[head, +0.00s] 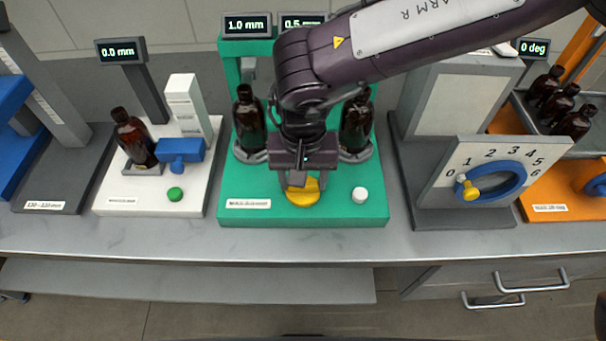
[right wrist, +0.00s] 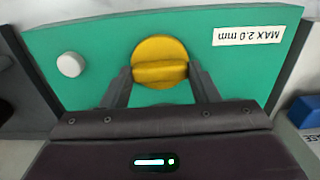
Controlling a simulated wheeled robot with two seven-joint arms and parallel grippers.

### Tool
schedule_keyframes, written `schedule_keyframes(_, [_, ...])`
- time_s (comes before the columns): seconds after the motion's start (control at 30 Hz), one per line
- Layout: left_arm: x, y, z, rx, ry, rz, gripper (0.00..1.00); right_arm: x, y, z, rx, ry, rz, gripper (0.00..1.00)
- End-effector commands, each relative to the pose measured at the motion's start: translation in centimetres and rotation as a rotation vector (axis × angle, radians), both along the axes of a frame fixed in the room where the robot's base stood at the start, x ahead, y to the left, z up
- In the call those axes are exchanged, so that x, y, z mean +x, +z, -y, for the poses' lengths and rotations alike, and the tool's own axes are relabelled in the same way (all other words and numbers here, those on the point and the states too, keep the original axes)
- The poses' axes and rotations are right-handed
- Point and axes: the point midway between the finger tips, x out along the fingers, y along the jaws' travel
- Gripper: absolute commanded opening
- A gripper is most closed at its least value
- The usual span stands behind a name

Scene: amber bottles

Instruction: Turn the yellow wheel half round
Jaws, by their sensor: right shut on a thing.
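The yellow wheel (head: 303,197) is on the front part of the green stand (head: 245,213). In the right wrist view the wheel (right wrist: 159,50) is a round disc with a raised bar across it, and the bar lies level in the picture. My right gripper (right wrist: 160,73) has one finger at each end of this bar and is shut on it. In the head view my right gripper (head: 302,185) comes down on the wheel from above and hides part of it. My left gripper is not in view.
Amber bottles (head: 249,122) stand on the green stand on both sides of my arm. A white knob (head: 359,195) sits right of the wheel. Displays behind read 1.0 mm (head: 247,25) and 0.5 mm (head: 302,20). A blue handwheel (head: 512,182) is at a numbered dial.

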Motion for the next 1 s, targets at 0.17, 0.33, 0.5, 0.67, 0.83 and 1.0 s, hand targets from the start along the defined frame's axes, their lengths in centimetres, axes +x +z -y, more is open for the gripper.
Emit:
schedule_keyframes(0.17, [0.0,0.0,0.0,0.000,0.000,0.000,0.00,0.0,0.1,-0.1,0.002,-0.001,0.002,0.61])
schedule_keyframes(0.33, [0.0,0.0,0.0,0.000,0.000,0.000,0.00,0.0,0.0,0.0,0.001,-0.001,0.001,0.76])
schedule_keyframes(0.5, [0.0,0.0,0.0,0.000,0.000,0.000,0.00,0.0,0.0,0.0,0.001,-0.001,0.000,0.76])
schedule_keyframes(0.67, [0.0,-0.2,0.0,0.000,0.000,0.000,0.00,0.1,0.8,-0.1,0.002,-0.001,0.003,0.76])
schedule_keyframes(0.83, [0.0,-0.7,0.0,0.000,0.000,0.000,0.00,0.1,3.6,0.0,0.002,-0.001,0.006,0.76])
schedule_keyframes(1.0, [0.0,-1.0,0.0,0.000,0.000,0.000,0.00,0.1,6.3,0.0,0.002,-0.001,0.005,0.76])
